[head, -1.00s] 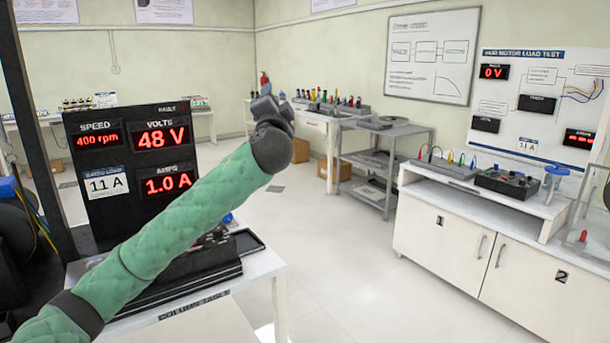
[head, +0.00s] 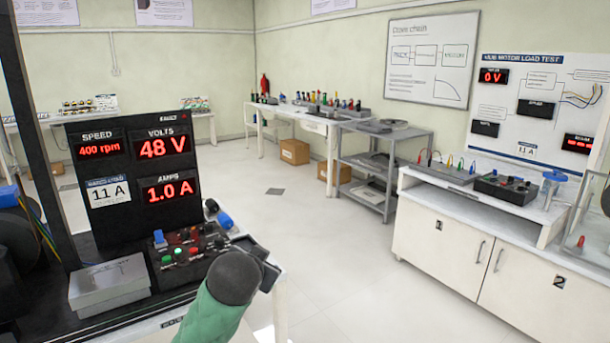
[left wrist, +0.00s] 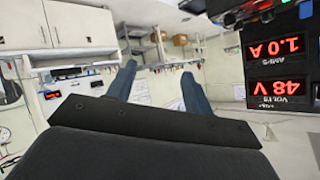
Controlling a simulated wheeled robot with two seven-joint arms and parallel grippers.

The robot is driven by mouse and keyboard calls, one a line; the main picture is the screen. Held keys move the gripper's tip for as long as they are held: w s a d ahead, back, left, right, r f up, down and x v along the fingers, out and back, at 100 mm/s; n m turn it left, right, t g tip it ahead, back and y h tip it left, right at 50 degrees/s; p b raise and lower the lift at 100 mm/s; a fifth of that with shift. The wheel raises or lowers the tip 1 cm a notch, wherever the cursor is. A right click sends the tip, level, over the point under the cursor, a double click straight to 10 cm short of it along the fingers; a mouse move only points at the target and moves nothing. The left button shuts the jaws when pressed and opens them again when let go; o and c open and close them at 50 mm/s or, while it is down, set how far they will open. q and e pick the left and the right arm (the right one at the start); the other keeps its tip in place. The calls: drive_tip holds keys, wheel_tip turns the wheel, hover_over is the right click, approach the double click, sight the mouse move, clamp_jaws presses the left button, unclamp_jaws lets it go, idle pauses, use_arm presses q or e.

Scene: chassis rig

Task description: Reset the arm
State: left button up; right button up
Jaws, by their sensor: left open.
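My left arm (head: 213,318), in a green quilted sleeve, comes up from the bottom middle of the head view. Its dark round wrist (head: 236,277) is in front of the right end of the control panel (head: 190,245). Only a dark part of the gripper shows past the wrist there. In the left wrist view my left gripper (left wrist: 158,87) has its two blue-grey fingers spread wide with nothing between them. My right arm and gripper are in neither view.
A black display (head: 130,170) reading 400 rpm, 48 V and 1.0 A stands behind the control panel. A grey box (head: 110,285) lies left of the panel. A dark post (head: 40,130) rises at the left. Open floor (head: 330,250) separates this bench from white cabinets (head: 460,240).

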use_arm(q)
drive_tip(key=s+a+f+n+g+p, duration=0.1)
drive_tip(key=s+a+f+g+p, duration=0.1)
drive_tip(key=s+f, duration=1.1)
drive_tip(key=s+a+f+n+g+p, duration=0.1)
drive_tip(key=s+f+g, duration=0.4)
drive_tip(key=s+f, duration=0.9)
drive_tip(key=shift+a+f+n+h+p, duration=0.3)
drive_tip(key=shift+a+n+h+p, duration=0.1)
drive_tip(key=shift+a+n, duration=0.35)
drive_tip(key=s+f+g, duration=0.1)
drive_tip(key=s+f, duration=0.1)
drive_tip(key=s, duration=0.2)
drive_tip(key=s+f+g, duration=0.1)
drive_tip(key=s+f, duration=0.1)
drive_tip(key=s, duration=0.2)
drive_tip(key=s+f+g, duration=0.1)
drive_tip(key=s+f, duration=0.1)
drive_tip(key=s, duration=0.2)
drive_tip(key=shift+s+d+p, duration=0.15)
drive_tip(key=shift+d+p, duration=0.2)
drive_tip(key=shift+p, duration=0.05)
drive_tip(key=shift+c, duration=0.2)
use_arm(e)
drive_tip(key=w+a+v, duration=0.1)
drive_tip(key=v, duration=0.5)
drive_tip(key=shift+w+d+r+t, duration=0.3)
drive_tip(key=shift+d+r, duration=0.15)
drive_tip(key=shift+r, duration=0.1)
